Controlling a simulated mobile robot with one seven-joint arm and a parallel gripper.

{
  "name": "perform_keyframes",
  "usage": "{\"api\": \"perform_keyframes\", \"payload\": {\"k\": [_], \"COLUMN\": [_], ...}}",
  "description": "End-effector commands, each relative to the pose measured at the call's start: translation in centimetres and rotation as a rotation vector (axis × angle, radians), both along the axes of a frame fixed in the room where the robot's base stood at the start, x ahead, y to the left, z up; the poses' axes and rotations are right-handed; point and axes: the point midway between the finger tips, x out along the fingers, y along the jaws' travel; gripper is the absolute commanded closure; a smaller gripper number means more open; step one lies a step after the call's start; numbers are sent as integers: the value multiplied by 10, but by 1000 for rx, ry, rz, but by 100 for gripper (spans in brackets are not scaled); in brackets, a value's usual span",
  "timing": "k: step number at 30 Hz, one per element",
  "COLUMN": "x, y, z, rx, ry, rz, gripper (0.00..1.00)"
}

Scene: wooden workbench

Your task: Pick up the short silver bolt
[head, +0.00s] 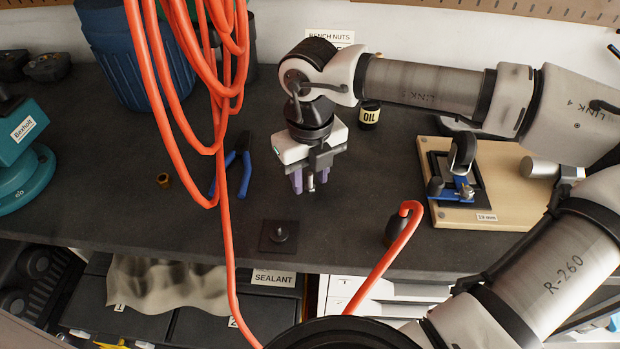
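My gripper (310,182) points down over the middle of the dark workbench, with its two purple fingers close together. A short silver bolt (311,181) is upright between the fingertips, and the fingers appear to touch it on both sides.
A black plate with a knob (265,245) lies near the front edge. Blue-handled pliers (246,172) and a brass nut (164,181) lie left. Orange hose (222,190) hangs in front. An oil container (369,117) stands behind; a wooden board (450,216) with a blue device lies right.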

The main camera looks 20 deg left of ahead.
Motion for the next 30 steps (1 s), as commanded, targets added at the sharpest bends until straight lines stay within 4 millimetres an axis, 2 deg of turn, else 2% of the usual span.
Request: {"api": "perform_keyframes", "payload": {"k": [3,11,23,26,30], "x": [0,0,1,1,1], "y": [0,0,0,-1,0], "z": [0,0,3,10,31], "rx": [0,0,0,-1,-1], "ry": [0,0,-1,-3,-4], "rz": [0,0,-1,-2,-2], "gripper": [67,100,100,100,100]}}
